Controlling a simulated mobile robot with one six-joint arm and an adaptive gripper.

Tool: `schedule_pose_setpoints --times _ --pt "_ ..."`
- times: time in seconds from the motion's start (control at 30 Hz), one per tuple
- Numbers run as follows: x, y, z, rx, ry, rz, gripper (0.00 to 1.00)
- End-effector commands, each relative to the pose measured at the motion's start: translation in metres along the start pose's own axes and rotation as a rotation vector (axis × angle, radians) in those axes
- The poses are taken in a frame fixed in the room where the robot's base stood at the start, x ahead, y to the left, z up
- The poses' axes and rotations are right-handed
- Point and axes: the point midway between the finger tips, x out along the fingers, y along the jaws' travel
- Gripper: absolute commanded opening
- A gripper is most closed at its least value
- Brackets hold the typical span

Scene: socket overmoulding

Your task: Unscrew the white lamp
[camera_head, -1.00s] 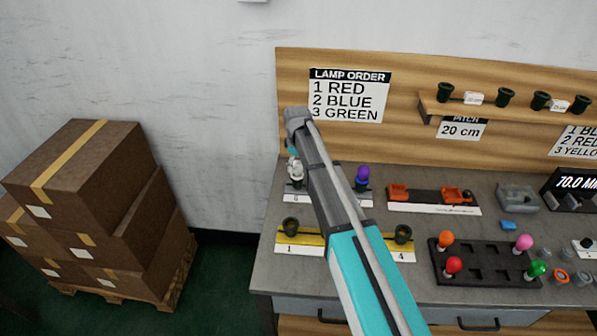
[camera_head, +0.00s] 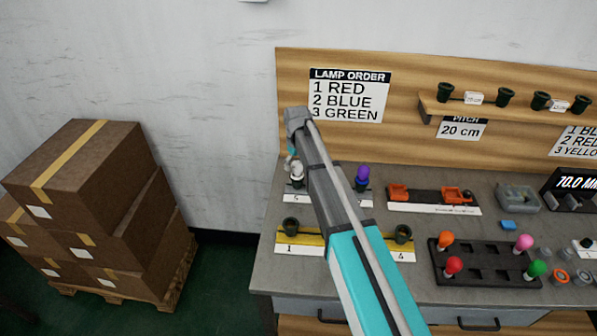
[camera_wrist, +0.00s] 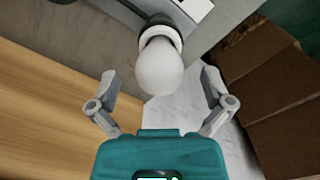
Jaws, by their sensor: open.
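The white lamp (camera_wrist: 161,67) is a round bulb seated in a dark socket (camera_wrist: 160,20) in the wrist view. In the head view the white lamp (camera_head: 297,171) stands at the back left of the bench, partly hidden by my arm. My gripper (camera_wrist: 158,82) is open, with one finger on each side of the bulb's lower end in the wrist view. No contact between fingers and bulb shows. In the head view my gripper is mostly hidden behind my arm.
A purple lamp (camera_head: 362,174) stands right of my arm. A yellow strip (camera_head: 312,238) with dark sockets lies in front. A black tray (camera_head: 484,272) with coloured lamps sits at right. The wooden back panel (camera_head: 420,75) rises behind. Stacked boxes (camera_head: 85,210) stand left.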

Motion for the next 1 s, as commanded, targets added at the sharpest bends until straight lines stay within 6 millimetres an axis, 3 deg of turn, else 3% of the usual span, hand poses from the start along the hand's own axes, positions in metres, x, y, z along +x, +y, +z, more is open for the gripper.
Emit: schedule_pose_setpoints --times 0.3,0.9,1.0 --pt "0.0 0.0 0.0 0.183 0.0 0.0 1.0" --pt "-0.0012 0.0004 0.0001 0.189 0.0 0.0 1.0" --pt "-0.0011 0.0004 0.0001 0.189 0.0 0.0 0.83"
